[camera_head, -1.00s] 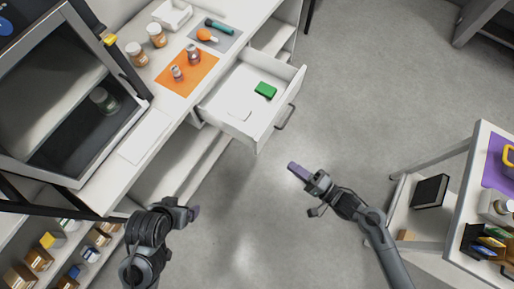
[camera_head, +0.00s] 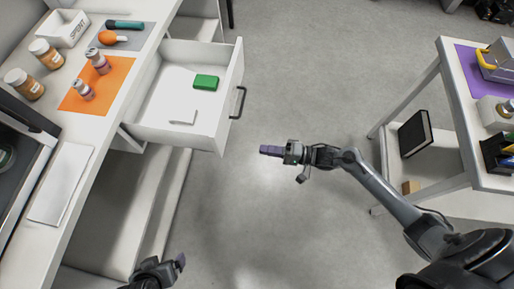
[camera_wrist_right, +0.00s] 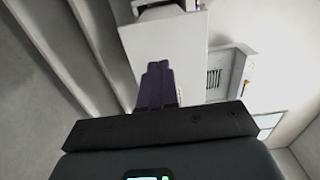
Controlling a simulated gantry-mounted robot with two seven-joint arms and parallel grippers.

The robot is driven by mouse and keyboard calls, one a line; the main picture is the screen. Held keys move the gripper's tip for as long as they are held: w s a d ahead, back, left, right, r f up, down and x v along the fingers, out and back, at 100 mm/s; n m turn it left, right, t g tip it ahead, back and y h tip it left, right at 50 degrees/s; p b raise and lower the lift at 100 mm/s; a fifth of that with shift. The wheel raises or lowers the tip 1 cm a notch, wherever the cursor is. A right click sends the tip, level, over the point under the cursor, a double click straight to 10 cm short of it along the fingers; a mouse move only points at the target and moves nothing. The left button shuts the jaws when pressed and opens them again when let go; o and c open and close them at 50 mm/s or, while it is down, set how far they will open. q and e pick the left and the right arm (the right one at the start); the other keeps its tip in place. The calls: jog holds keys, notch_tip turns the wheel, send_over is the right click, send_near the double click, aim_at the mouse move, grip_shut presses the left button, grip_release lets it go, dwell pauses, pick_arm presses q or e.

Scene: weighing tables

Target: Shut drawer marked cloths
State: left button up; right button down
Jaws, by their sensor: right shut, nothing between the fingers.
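A white drawer (camera_head: 228,112) stands pulled out from under the white counter in the head view. Its dark handle (camera_head: 238,102) is on the front, facing right. Inside lie a green block (camera_head: 206,82) and a small white piece (camera_head: 183,117). I cannot read a marking on the drawer. My right gripper (camera_head: 264,150) is shut and empty, apart from the drawer, below and to the right of the handle. Its purple fingers lie together in the right wrist view (camera_wrist_right: 157,84), before a white panel. My left gripper (camera_head: 178,263) is at the bottom edge, partly cut off.
The counter bears an orange mat (camera_head: 97,87) with small bottles, jars (camera_head: 46,54), a white tray (camera_head: 62,28) and a white sheet (camera_head: 60,183). A side table (camera_head: 440,76) stands at the right, with a black book (camera_head: 415,134) below. Floor between is clear.

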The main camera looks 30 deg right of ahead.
aim_at(221, 143)
jog(key=b+x, duration=0.3)
jog(key=x, duration=0.9)
jog(key=shift+b, duration=0.4)
jog(key=shift+w+a, duration=0.3)
jog(key=shift+a, duration=0.05)
jog(key=shift+r, duration=0.1)
